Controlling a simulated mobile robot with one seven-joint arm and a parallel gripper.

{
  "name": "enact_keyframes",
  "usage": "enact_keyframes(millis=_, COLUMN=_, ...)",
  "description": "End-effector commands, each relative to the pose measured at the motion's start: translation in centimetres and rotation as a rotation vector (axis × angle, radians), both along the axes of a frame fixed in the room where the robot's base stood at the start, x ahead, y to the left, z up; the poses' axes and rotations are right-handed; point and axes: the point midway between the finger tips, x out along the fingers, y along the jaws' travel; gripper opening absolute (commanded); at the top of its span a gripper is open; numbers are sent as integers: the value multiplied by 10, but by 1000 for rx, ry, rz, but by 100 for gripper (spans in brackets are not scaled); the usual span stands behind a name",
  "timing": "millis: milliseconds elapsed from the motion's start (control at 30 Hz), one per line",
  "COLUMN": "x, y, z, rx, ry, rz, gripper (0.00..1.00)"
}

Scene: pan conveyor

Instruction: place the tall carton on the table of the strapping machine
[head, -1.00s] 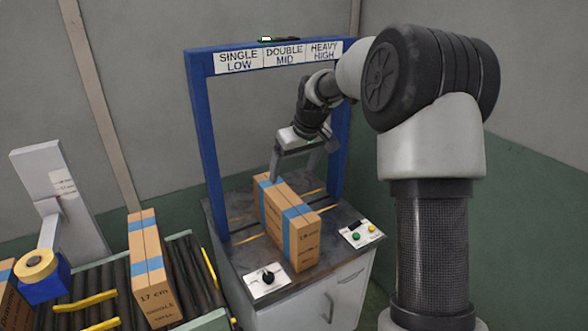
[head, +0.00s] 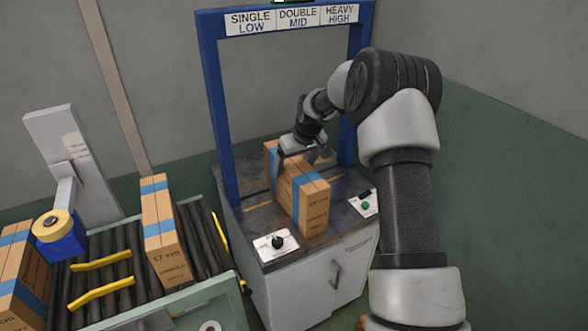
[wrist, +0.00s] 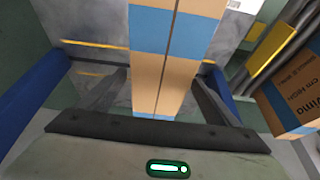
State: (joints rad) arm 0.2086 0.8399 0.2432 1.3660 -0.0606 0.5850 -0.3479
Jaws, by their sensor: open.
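A brown carton with blue bands (head: 312,205) stands upright on the dark table of the strapping machine (head: 262,222), inside the blue frame. Its printed height appears to read 19 cm, though the text is small. My gripper (head: 300,160) is at the carton's top, toward its far half. In the wrist view the same carton (wrist: 165,60) runs between the two spread fingers of my open gripper (wrist: 153,92), with gaps visible beside it. The lower sides of the carton by the fingers are partly hidden.
A carton marked 17 cm (head: 160,225) and another carton (head: 22,275) stand on the roller conveyor (head: 122,268) at left, with yellow guides. A tape dispenser (head: 60,228) is beside it. The blue frame (head: 218,110) rises around the table; a knob panel (head: 276,243) sits in front.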

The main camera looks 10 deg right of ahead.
Motion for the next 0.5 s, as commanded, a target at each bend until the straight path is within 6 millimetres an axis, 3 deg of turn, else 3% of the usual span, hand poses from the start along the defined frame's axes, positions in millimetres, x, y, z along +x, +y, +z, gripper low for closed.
enact_keyframes(millis=200, x=7, y=2, z=-17, rx=0, ry=1, rz=-1, gripper=84)
enact_keyframes(millis=500, x=8, y=2, z=-19, rx=0, ry=-1, rz=-1, gripper=84)
